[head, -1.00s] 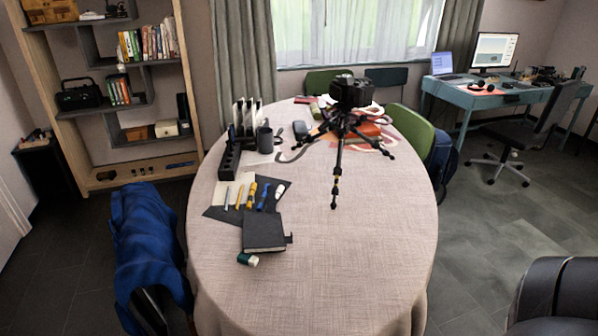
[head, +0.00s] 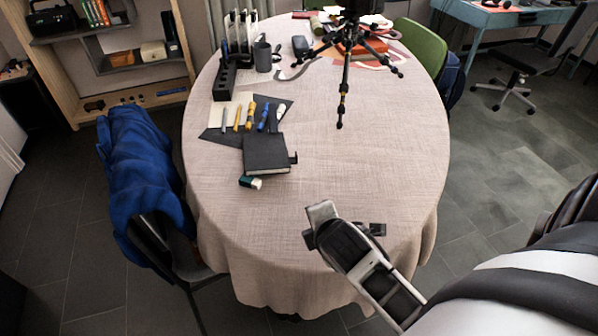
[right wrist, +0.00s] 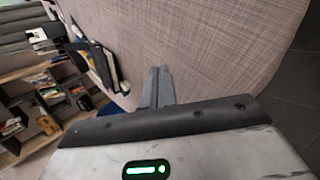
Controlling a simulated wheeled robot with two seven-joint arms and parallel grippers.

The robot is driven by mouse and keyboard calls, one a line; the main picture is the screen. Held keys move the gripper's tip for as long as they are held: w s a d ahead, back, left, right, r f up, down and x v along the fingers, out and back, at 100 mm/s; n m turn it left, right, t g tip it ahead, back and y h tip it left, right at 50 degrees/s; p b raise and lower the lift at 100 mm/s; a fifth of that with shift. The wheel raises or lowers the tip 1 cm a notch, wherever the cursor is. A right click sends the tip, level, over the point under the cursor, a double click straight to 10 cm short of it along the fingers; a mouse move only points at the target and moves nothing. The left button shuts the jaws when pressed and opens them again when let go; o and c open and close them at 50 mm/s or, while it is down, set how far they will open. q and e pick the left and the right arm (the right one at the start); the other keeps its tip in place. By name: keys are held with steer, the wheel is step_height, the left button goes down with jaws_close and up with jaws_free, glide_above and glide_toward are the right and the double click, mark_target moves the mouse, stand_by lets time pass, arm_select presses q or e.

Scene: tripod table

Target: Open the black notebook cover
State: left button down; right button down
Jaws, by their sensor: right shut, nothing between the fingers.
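The black notebook (head: 267,153) lies closed and flat on the table, left of its middle in the head view. A small dark tab sticks out at its right edge. My right gripper (head: 321,210) is over the near part of the table, to the right of and nearer than the notebook, apart from it. In the right wrist view its fingers (right wrist: 158,75) are together and empty, with tablecloth beyond them. My left gripper is not in view.
A small green-and-white object (head: 250,182) lies at the notebook's near edge. Pens and markers (head: 250,117) lie just beyond it on a dark sheet. A tripod (head: 343,85) stands farther right. A chair with a blue jacket (head: 146,170) is at the left. The tablecloth right of the notebook is clear.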

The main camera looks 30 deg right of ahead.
mark_target(299, 176)
steer(key=w+d+n+t, duration=0.1)
steer(key=w+n, duration=0.2)
steer(key=n, duration=0.1)
steer(key=w+d+n+t+h, duration=0.1)
steer(key=w+n, duration=0.2)
steer(key=n, duration=0.2)
steer(key=w+d+r+n+t, duration=0.1)
steer(key=w+n, duration=0.2)
steer(key=n, duration=0.2)
steer(key=shift+w+d+t+h, duration=0.25)
steer(key=shift+w+t+h, duration=0.05)
steer(key=shift+w+n, duration=0.3)
steer(key=shift+n, duration=0.1)
steer(key=b+x, duration=0.1)
steer(key=x, duration=0.8)
steer(key=shift+b, duration=0.4)
steer(key=shift+w+d+f, duration=0.2)
steer(key=shift+w, duration=0.2)
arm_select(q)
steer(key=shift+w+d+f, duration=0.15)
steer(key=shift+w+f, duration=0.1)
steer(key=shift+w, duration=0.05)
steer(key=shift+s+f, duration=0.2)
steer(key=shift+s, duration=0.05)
